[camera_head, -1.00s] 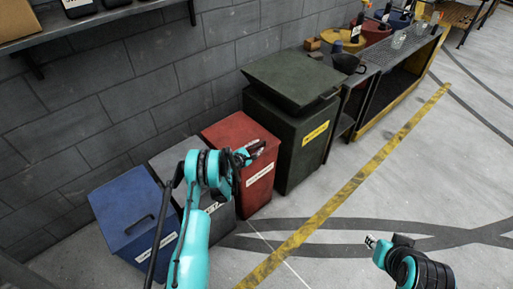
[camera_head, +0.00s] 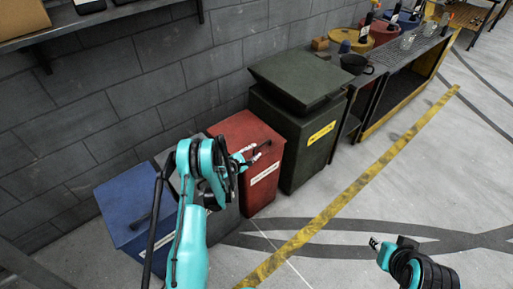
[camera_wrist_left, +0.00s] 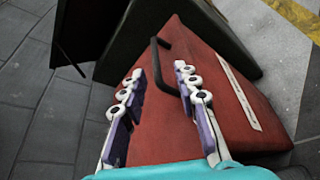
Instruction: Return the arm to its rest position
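My left gripper (camera_head: 257,152) hangs over the red bin (camera_head: 265,190). In the left wrist view its fingers (camera_wrist_left: 158,72) are apart with nothing held between them. The red lid (camera_wrist_left: 215,95) and its black bar handle (camera_wrist_left: 162,65) show beyond and between the fingertips; I cannot tell the exact gap to the handle. My left arm hides much of the grey bin (camera_head: 222,222) and part of the blue bin (camera_head: 118,205). My right gripper (camera_head: 375,243) is low at the right over open floor, too small to tell open or shut.
A dark green bin (camera_head: 305,150) with a lid stands right of the red one. A bench (camera_head: 418,65) with pots and bottles runs along the wall beyond. A shelf (camera_head: 120,15) is at upper left. A yellow floor line (camera_head: 350,190) crosses clear floor.

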